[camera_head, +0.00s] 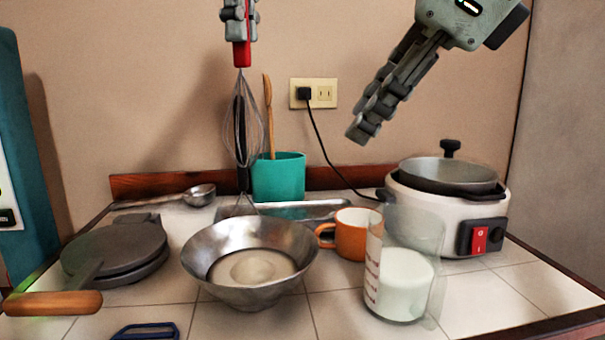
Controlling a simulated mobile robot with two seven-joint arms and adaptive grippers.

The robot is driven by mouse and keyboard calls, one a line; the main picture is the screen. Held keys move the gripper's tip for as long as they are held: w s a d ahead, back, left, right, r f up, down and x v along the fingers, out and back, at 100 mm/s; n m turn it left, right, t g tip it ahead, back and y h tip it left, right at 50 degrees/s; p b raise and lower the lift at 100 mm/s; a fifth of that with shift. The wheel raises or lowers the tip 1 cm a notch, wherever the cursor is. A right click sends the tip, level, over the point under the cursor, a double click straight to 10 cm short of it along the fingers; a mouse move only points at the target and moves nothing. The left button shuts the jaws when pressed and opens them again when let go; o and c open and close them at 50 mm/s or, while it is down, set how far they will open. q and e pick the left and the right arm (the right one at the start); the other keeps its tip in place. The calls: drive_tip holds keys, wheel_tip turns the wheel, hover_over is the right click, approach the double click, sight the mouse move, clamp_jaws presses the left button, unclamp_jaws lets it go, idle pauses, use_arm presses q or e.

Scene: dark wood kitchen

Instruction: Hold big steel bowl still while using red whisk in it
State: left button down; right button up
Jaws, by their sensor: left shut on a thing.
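The big steel bowl (292,240) stands on the tiled counter, left of centre, with a pale content in its bottom. The red whisk (241,54) hangs upright in my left gripper (239,30), which is shut on its handle. Its wire loops point down, above the bowl in the picture and apart from its inside. My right gripper (364,130) is up in the air to the right, tilted down to the left, holding nothing visible. It is seen side-on, so its finger gap cannot be told. Neither gripper touches the bowl.
A measuring jug (400,285) of white liquid and an orange mug (353,235) stand right of the bowl. A white cooker (430,215) is behind them. A round iron (115,250) with a wooden handle (52,303) lies left. A teal holder (280,178) and a ladle (199,195) are behind.

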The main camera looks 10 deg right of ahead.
sight(275, 285)
drive_tip(key=s+a+f+n+g+h, duration=0.1)
drive_tip(key=s+a+f+n+g, duration=0.1)
drive_tip(key=s+a+f+n, duration=0.55)
drive_tip(key=shift+n, duration=0.35)
drive_tip(key=x, duration=1.4)
drive_tip(key=shift+w+d+f, duration=0.1)
drive_tip(key=shift+w+f, duration=0.15)
drive_tip(key=shift+w, duration=0.2)
clamp_jaws()
